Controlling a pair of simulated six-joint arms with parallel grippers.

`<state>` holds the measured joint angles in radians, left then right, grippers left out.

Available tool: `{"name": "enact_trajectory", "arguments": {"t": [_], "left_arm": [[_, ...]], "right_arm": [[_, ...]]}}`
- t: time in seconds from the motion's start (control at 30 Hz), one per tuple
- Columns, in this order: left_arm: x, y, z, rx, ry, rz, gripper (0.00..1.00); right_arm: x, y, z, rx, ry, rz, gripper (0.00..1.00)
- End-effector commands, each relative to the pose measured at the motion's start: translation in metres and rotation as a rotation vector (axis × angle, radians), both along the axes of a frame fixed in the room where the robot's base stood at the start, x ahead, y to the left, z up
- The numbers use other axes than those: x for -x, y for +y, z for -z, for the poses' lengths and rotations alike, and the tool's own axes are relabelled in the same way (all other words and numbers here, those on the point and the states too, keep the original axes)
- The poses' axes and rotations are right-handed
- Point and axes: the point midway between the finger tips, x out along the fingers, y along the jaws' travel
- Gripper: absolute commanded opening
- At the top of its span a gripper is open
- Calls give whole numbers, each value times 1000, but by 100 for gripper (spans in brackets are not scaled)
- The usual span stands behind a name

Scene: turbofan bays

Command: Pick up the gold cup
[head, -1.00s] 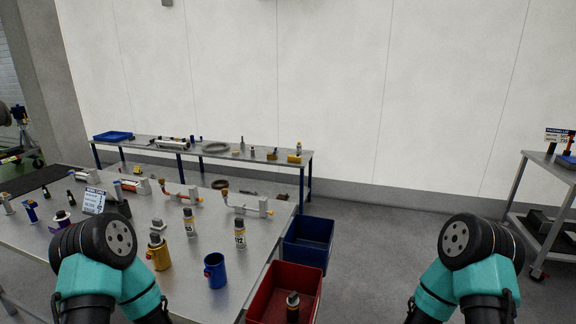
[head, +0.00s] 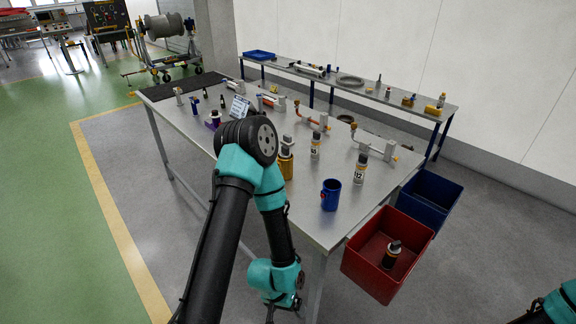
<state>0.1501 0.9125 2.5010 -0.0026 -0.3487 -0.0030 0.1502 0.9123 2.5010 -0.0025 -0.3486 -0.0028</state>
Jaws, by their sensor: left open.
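The gold cup (head: 287,167) stands on the metal workbench (head: 330,232), left of the blue cup. My left arm's elbow hides part of its left side. A dark bottle top shows just above it; I cannot tell whether that is in the cup or behind it. My left gripper (head: 284,312) hangs low at the bottom of the head view, in front of the bench's near edge and below its top. It is open, empty and well apart from the cup. Only a piece of my right arm shows at the bottom right corner; its gripper is out of view.
A blue cup (head: 330,195) and a bottle marked 12 (head: 360,166) stand to the right. Another bottle (head: 315,146) stands behind. A red bin (head: 365,262) holding a dark bottle and a blue bin (head: 432,192) flank the bench's right end. Green floor lies open at left.

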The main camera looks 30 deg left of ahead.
Motion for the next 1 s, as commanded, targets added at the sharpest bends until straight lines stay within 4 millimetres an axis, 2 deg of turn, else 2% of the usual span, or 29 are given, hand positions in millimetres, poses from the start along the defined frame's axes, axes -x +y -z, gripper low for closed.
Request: {"name": "enact_trajectory", "arguments": {"t": [0.47,0.93,1.0], "left_arm": [[0,0,0,0,0,0,92],[0,0,0,0,0,0,92],[0,0,0,0,0,0,92]], "right_arm": [[0,0,0,0,0,0,46],[0,0,0,0,0,0,90],[0,0,0,0,0,0,93]]}}
